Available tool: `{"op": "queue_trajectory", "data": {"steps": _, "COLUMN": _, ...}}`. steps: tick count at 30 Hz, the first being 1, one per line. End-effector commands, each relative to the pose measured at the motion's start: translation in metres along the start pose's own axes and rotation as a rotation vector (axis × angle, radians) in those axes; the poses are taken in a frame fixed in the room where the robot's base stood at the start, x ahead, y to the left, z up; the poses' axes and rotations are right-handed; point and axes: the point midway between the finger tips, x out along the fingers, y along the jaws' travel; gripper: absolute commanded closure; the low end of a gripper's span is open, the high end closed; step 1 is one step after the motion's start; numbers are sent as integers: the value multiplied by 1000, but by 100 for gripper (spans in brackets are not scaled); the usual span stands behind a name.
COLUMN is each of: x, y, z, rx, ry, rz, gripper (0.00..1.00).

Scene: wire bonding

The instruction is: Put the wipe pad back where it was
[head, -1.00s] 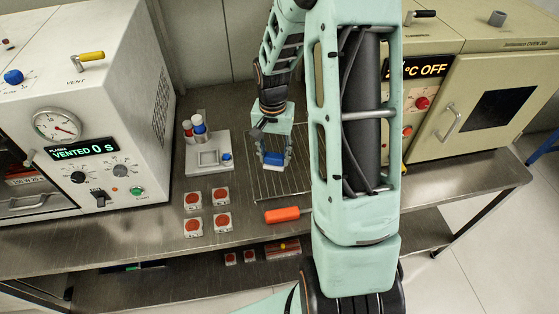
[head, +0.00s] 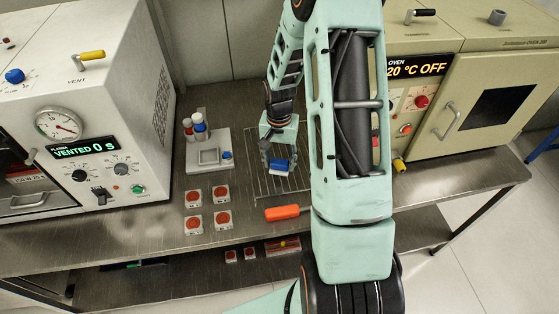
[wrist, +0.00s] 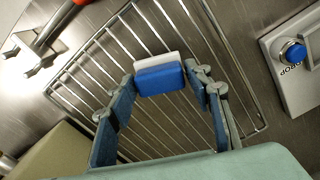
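The wipe pad (head: 280,166) is a small block, blue with a white layer, and it also shows in the wrist view (wrist: 160,78). My gripper (head: 278,160) has its fingers on either side of the pad, and the fingertips meet its two ends in the wrist view (wrist: 158,76). The pad is held over the wire rack (head: 260,190). I cannot tell how high it is above the rack's bars.
A grey station (head: 220,140) with a square recess, vials and a blue knob stands left of the rack. An orange-handled tool (head: 282,213) lies in front. Several red-topped square pieces (head: 193,196) sit at front left.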

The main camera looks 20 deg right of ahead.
Motion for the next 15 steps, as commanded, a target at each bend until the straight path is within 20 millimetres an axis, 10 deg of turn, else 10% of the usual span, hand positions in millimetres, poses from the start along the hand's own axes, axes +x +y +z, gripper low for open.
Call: {"op": "queue_trajectory", "data": {"steps": 15, "x": -12, "y": 0, "z": -1, "rx": 1, "ry": 3, "rz": -1, "gripper": 43}}
